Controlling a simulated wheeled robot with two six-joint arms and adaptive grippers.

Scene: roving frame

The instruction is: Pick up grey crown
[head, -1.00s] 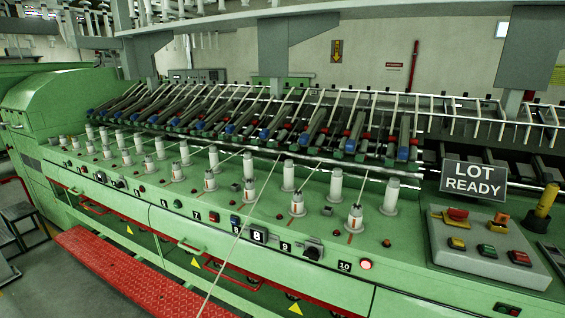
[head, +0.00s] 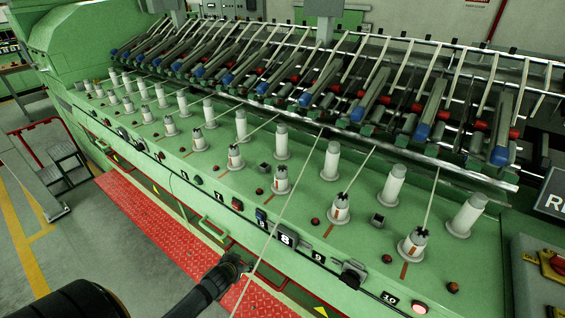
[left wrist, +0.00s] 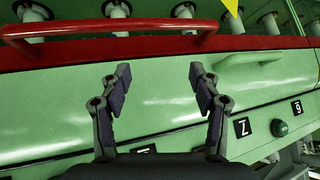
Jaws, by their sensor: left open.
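Small dark grey notched tops, which may be the grey crowns, sit on the front-row white bobbins; one is on the rightmost front bobbin (head: 419,233), another on the bobbin left of it (head: 343,197). I cannot tell which one the task names. My left gripper (head: 240,266) is low at the machine's front edge, below and apart from the bobbins. In the left wrist view its two fingers (left wrist: 160,78) are spread with nothing between them, facing the green front panel. No crown is clear in that view. My right gripper is not in view.
The green machine (head: 200,170) fills the middle, with switches and number plates along its front. A pale yarn (head: 290,210) runs down across it near my left gripper. A red step (head: 150,215) lies below. A red handle (left wrist: 110,42) is close ahead in the left wrist view.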

